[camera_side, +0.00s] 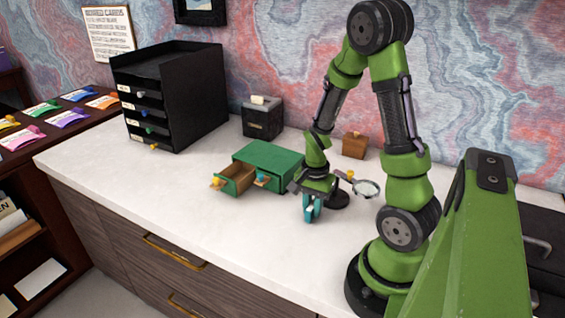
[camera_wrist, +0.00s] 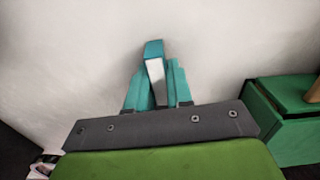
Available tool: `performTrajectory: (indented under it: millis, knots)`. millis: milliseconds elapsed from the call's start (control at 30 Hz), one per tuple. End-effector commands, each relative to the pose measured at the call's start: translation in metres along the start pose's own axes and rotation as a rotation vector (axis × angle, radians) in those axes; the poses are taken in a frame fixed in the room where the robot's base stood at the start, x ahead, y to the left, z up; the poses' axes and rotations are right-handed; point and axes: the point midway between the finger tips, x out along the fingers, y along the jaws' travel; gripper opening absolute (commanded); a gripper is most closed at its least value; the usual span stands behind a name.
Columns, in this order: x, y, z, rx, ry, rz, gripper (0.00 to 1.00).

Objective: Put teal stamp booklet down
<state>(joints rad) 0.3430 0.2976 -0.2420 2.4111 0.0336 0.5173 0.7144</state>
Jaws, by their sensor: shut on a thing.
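The teal stamp booklet (camera_wrist: 154,62) is held on edge between the teal fingers of my gripper (camera_wrist: 156,88) in the wrist view. Its top is teal and one pale side shows. In the side view, my gripper (camera_side: 311,199) points down over the white desktop, in front of the green drawer box. The booklet is small there and hard to tell from the fingers. Its lower end is low over the desktop; I cannot tell whether it touches.
The green box (camera_side: 270,155) has its left drawer (camera_side: 235,179) pulled out; the box also shows in the wrist view (camera_wrist: 285,132). A magnifier (camera_side: 366,188) stands right of my gripper. A wooden box (camera_side: 355,146) and black organizer (camera_side: 170,95) stand behind. The front desktop is clear.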

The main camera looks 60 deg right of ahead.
Motion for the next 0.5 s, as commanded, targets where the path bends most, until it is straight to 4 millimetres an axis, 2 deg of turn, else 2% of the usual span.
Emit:
performTrajectory:
  millis: [333, 367, 500]
  knots:
    - [0.0034, -0.0002, 0.0001, 0.001, -0.001, 0.0, 0.0]
    - [0.0038, -0.0003, 0.0, 0.001, 0.0, 0.0, 0.22]
    - [0.0033, -0.0004, 0.0001, 0.001, 0.0, -0.001, 0.44]
